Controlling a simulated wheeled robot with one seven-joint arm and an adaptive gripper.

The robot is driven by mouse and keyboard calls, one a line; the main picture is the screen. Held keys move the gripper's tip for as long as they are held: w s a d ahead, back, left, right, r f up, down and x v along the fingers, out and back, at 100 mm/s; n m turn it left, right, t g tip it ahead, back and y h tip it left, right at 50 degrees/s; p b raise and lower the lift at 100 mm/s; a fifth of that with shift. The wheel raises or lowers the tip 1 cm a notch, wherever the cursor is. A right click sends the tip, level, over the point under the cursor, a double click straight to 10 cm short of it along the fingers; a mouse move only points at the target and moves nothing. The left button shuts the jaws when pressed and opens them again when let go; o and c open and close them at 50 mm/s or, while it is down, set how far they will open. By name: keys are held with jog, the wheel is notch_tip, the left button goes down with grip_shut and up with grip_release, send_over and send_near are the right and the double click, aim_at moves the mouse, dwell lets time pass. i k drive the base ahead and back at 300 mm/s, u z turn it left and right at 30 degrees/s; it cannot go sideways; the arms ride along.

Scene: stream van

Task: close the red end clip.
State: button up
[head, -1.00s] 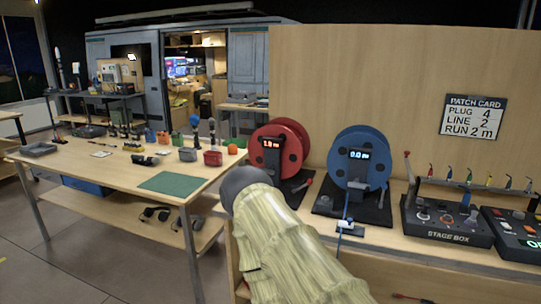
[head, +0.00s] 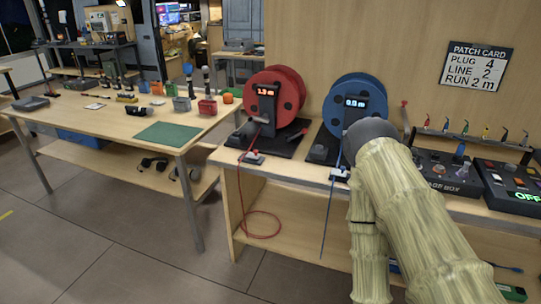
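The red reel (head: 289,88) stands on a dark base on the bench. A red cable (head: 241,195) runs from it over the front edge and ends in a loose loop lower down. A small pale clip-like piece (head: 252,157) sits on the cable near the bench edge, in front of the red reel. It is too small to tell whether it is open or shut. My sleeved arm with its dark rounded joint covers the area right of the blue reel (head: 349,98). My gripper is not visible.
A blue line (head: 327,215) hangs over the edge below the blue reel. The stage box (head: 436,181) is partly behind my arm. A work table (head: 100,122) with a green mat (head: 167,134) stands at left. The floor in front of the bench is clear at left.

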aim_at(255, 156)
jog(key=u, duration=0.35)
jog(key=i, duration=0.95)
jog(key=z, duration=0.55)
